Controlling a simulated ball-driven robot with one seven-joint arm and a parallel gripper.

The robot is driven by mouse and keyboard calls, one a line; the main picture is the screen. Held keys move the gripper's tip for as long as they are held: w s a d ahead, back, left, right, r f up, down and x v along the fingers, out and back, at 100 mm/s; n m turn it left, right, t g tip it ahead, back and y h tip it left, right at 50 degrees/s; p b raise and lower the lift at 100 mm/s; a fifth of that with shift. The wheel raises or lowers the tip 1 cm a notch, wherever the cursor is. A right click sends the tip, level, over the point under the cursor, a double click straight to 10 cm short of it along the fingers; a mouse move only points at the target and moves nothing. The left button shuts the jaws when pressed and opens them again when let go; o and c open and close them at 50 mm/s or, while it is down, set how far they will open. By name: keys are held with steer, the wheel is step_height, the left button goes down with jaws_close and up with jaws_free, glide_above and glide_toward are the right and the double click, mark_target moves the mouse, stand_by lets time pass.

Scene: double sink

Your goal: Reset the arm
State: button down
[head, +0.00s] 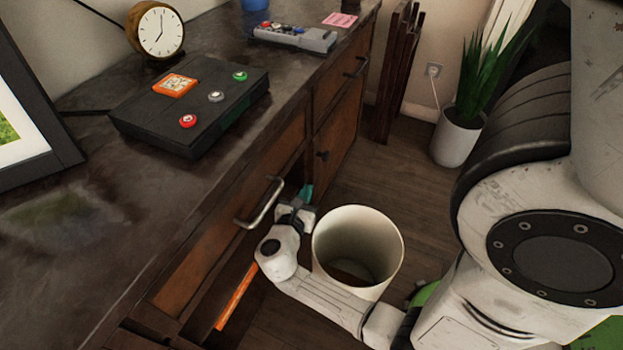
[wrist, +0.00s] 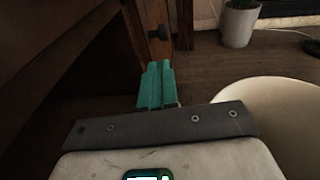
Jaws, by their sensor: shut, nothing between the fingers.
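My gripper (head: 305,194) is low in front of the dark wooden cabinet (head: 215,245), between a drawer's metal handle (head: 260,204) and a white bin (head: 325,245). In the wrist view its teal fingers (wrist: 156,85) are pressed together with nothing between them. They point past the cabinet front toward a dark round knob (wrist: 158,33). My arm reaches in from the lower right, in front of the bin.
The bin's rim (wrist: 285,84) is close on the right in the wrist view. A potted plant (head: 458,135) stands on the floor by the wall. A black box with buttons (head: 195,105) and a clock (head: 160,32) sit on the countertop. An orange strip shows in the lower drawer opening.

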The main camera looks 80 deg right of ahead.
steer(key=shift+a+r, duration=0.1)
steer(key=shift+a, duration=0.45)
steer(key=s+a+m+t+y, duration=0.3)
steer(key=a+m+y, duration=1.35)
steer(key=a, duration=0.65)
step_height(320, 180, up, 26)
steer(key=p, duration=2.5)
steer(key=shift+d+m, duration=0.15)
steer(key=shift+m, duration=0.2)
